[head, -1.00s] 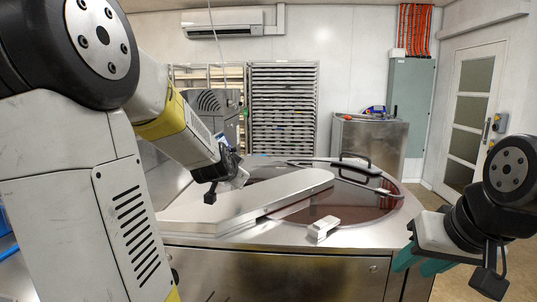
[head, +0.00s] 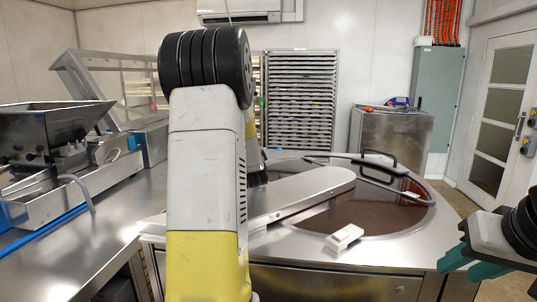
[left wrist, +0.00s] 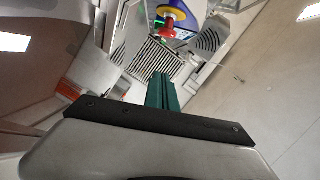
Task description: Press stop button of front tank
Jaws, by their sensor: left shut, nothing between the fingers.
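The front tank (head: 330,281) is a steel cabinet with a round basin of brown liquid (head: 373,210) and a flat steel arm across it, in the head view. A red stop button (left wrist: 167,29) on a yellow ring (left wrist: 172,12) shows at the top of the left wrist view. My left gripper (left wrist: 164,78) has green fingers shut together and empty, just below the button in that picture; I cannot tell whether they touch. In the head view my left arm hides this gripper and the button. My right gripper (head: 470,263) has teal fingers apart, empty, at the right edge.
A small light block (head: 344,238) sits on the tank's front rim. A steel hopper machine (head: 48,130) stands on the left bench. Behind are a tray rack (head: 303,100), another steel tank (head: 392,136) and a grey cabinet (head: 437,95).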

